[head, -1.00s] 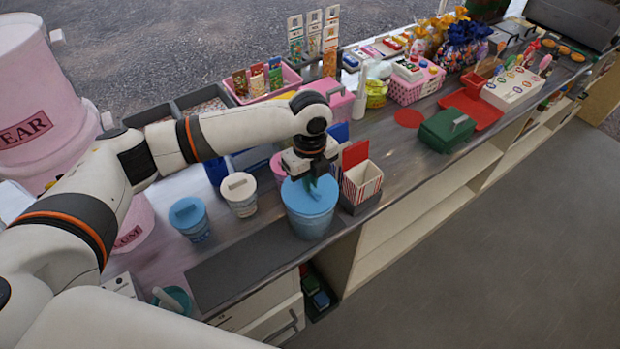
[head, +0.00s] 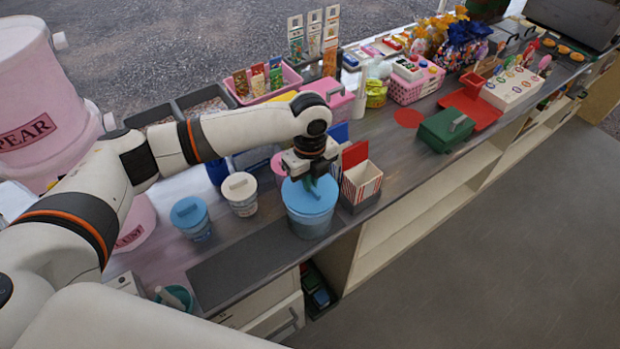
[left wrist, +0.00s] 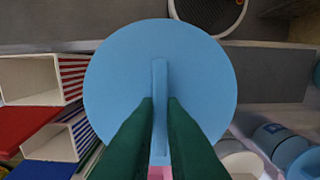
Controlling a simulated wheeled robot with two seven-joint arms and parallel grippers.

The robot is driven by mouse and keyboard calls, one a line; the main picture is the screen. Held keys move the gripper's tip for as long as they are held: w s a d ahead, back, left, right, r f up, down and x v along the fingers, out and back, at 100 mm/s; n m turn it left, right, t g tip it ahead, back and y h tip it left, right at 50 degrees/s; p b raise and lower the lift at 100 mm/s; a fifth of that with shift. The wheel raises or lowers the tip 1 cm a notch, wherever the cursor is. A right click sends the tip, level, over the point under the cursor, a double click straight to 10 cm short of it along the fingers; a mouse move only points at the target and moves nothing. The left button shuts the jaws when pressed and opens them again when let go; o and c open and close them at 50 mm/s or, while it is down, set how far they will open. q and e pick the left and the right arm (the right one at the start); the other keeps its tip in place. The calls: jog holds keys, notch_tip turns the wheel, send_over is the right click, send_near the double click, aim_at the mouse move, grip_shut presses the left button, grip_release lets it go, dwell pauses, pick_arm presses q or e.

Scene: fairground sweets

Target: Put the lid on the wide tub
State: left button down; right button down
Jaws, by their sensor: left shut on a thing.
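The wide tub (head: 309,226) is blue and stands upright near the front edge of the counter. The blue round lid (head: 312,201) lies over the tub's mouth and looks about level; whether it is fully seated I cannot tell. My left gripper (head: 311,183) is above it, pointing down. In the left wrist view, the green fingers (left wrist: 160,120) are shut on the upright grip bar of the lid (left wrist: 115,75). The lid hides the tub in that view. My right gripper is not in view.
A dark mat (head: 240,268) lies clear at front left.

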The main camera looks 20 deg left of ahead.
pick_arm(q)
jog(key=shift+f+p, duration=0.15)
jog(key=shift+p, duration=0.2)
dwell(0.6)
jog(key=shift+p, duration=0.45)
dwell(0.5)
jog(key=c, duration=1)
grip_release()
jog(key=shift+o, duration=0.2)
jog(key=shift+r+p, duration=3.5)
jog(key=shift+p, duration=0.3)
